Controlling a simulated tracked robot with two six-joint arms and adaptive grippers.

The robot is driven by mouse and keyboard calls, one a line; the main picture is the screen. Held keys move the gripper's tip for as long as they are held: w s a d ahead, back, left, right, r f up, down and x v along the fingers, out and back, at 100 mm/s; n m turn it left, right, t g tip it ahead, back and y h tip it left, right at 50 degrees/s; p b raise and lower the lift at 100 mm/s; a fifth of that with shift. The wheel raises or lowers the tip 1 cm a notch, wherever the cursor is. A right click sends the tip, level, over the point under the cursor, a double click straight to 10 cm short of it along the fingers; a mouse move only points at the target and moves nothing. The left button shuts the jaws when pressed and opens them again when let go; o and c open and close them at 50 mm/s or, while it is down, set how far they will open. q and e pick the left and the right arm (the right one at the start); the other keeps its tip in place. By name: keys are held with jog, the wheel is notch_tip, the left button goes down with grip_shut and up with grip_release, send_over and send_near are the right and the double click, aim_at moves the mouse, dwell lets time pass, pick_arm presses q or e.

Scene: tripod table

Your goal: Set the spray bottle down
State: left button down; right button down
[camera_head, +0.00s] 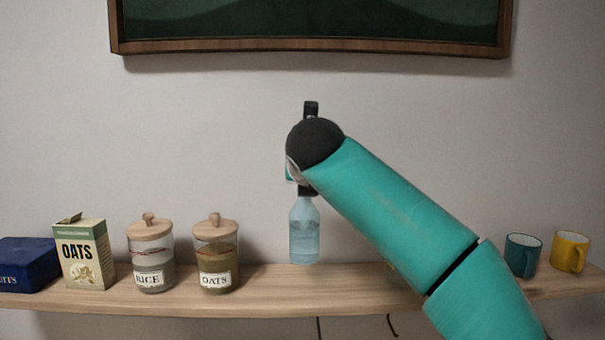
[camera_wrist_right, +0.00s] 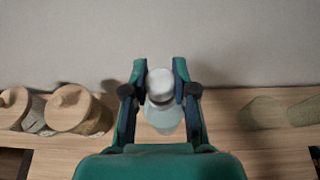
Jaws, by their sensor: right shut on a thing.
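The spray bottle (camera_head: 304,235) is translucent pale blue and hangs upright below my right gripper (camera_head: 306,187) in the head view. Its base shows close to the shelf's back edge; I cannot tell whether it touches the wood. In the right wrist view, my right gripper (camera_wrist_right: 160,80) is shut on the bottle's upper part, with a finger on each side of its white top (camera_wrist_right: 160,84). The pale body (camera_wrist_right: 163,117) shows below the top. My arm hides most of the gripper in the head view. My left gripper is not in view.
The wooden shelf (camera_head: 270,300) holds an oats jar (camera_head: 216,258), a rice jar (camera_head: 151,262), an oats carton (camera_head: 84,256) and a blue box (camera_head: 28,265) at left. Teal (camera_head: 522,256) and yellow (camera_head: 569,252) mugs stand at right. Bare wood shows beside the oats jar.

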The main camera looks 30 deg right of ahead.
aim_at(308, 211)
jog(key=f, duration=0.4)
jog(key=shift+s+d+f, duration=0.2)
jog(key=shift+d, duration=0.1)
jog(key=shift+f+b, duration=0.55)
jog(key=shift+f, duration=0.3)
jog(key=shift+f+b, duration=0.35)
jog(key=shift+f, duration=0.1)
jog(key=c, duration=0.9)
grip_release()
jog(key=shift+o, duration=0.3)
jog(key=shift+f, duration=0.1)
jog(key=v, duration=1.2)
